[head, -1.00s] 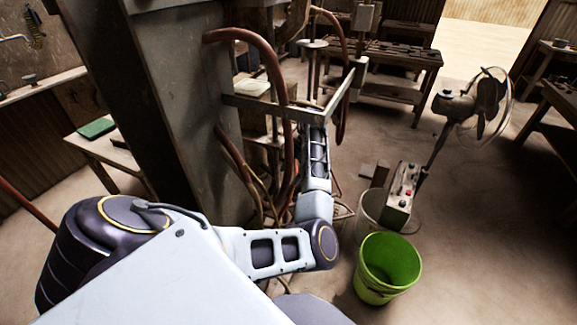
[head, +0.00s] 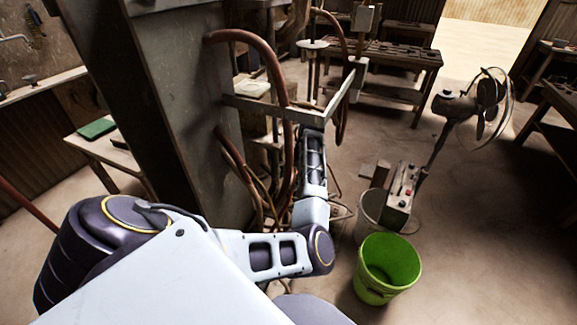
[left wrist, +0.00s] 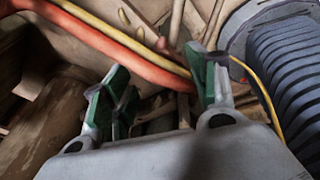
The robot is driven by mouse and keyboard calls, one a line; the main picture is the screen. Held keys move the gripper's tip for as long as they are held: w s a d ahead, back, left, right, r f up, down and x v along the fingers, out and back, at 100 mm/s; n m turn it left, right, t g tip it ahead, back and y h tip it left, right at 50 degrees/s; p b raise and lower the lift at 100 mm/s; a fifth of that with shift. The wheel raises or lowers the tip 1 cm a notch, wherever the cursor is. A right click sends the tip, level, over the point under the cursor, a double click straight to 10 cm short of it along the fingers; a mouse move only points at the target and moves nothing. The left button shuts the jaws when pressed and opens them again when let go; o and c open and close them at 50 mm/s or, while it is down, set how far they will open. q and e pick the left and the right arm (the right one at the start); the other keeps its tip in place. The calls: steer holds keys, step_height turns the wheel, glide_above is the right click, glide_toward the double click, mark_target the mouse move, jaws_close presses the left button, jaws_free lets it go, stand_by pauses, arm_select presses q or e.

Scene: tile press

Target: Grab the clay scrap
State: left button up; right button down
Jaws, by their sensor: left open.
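I cannot make out the clay scrap in either view. My left arm reaches forward beside the press (head: 190,120), and its far end goes behind the press's metal bar frame. The left gripper itself is hidden in the head view. In the left wrist view my left gripper (left wrist: 158,66) is open, its green-padded fingers apart, with nothing visibly held between them. An orange hose (left wrist: 120,50) and a yellow cable pass just beyond the fingertips. My right gripper is not in view.
A green bucket (head: 388,267) stands on the floor at right, by a control box (head: 401,187) and a pedestal fan (head: 455,105). Brown hoses (head: 270,60) loop around the press. A workbench (head: 385,57) is behind. Open floor lies to the right.

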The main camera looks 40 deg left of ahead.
mark_target(289, 189)
arm_select(q)
steer(key=x, duration=0.3)
steer(key=shift+d, duration=0.25)
steer(key=shift+s+a+f, duration=0.1)
steer(key=shift+f, duration=0.6)
steer(key=c, duration=1.1)
